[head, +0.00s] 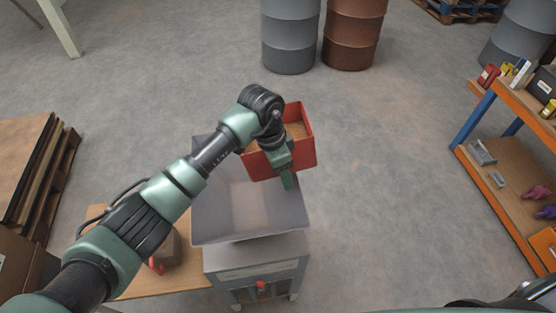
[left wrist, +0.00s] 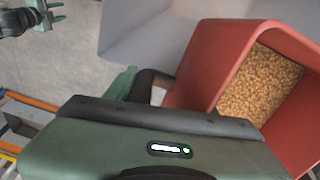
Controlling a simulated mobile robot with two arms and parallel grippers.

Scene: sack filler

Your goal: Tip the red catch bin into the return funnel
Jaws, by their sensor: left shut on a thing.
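The red catch bin (head: 307,149) is at the far right edge of the grey return funnel (head: 212,220) in the head view. Tan grains lie in it; in the left wrist view the bin (left wrist: 205,62) shows them heaped inside. My left gripper (head: 287,178) is at the bin's near side, shut on it; the exact contact is partly hidden. The funnel's wide mouth looks empty where visible, and its pale wall (left wrist: 150,30) shows in the left wrist view. My right gripper (left wrist: 52,12) shows at that view's top left, fingers apart and empty.
The funnel stands on a grey machine (head: 255,270) beside a wooden table (head: 185,280). Grey (head: 290,35) and brown (head: 353,32) drums stand behind. An orange shelf (head: 500,165) is at right, stacked boards (head: 25,150) at left. Floor between bin and shelf is clear.

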